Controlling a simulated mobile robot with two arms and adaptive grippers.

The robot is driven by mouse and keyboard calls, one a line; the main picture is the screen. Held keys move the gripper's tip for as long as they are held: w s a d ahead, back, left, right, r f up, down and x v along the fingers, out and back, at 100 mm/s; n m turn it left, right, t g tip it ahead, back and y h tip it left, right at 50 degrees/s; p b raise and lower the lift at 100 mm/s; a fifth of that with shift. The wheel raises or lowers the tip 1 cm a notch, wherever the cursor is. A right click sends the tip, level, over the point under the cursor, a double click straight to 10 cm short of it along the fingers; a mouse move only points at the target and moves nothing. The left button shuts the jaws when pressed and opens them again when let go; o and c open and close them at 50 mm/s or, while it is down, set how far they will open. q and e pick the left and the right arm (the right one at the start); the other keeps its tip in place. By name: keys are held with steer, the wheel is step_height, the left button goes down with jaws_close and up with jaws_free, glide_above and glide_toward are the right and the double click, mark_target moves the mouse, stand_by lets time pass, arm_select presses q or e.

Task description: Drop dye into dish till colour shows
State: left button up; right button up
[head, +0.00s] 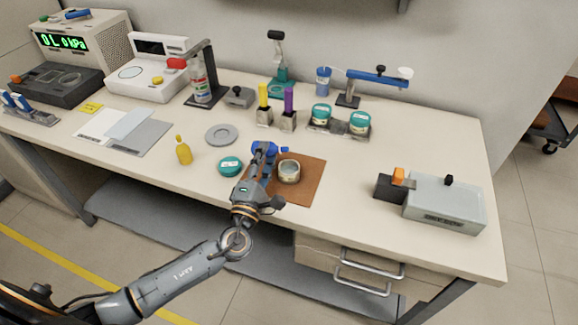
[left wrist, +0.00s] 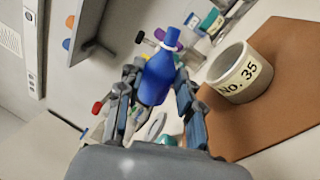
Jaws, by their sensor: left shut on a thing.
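My left gripper (head: 262,154) is shut on a blue dye bottle (left wrist: 157,80), held between its two fingers in the left wrist view. In the head view the bottle is tilted over, its narrow end (head: 284,150) pointing right. A small pale dish (head: 289,171) stands on a brown mat (head: 311,182), just right of the gripper. In the left wrist view the dish (left wrist: 240,73) bears the label "No. 35". The bottle is apart from the dish there. I cannot make out any colour in the dish. My right gripper is not in view.
Yellow and purple vials (head: 288,103) and more teal jars (head: 360,122) stand behind. A grey box (head: 443,205) is at right. Bench between mat and box is clear.

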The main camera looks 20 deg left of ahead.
arm_select(q)
steer(key=shift+f+m, duration=0.2)
steer(key=shift+m, duration=0.5)
stand_by(0.9)
steer(key=shift+h+p, duration=0.35)
steer(key=shift+h, duration=0.05)
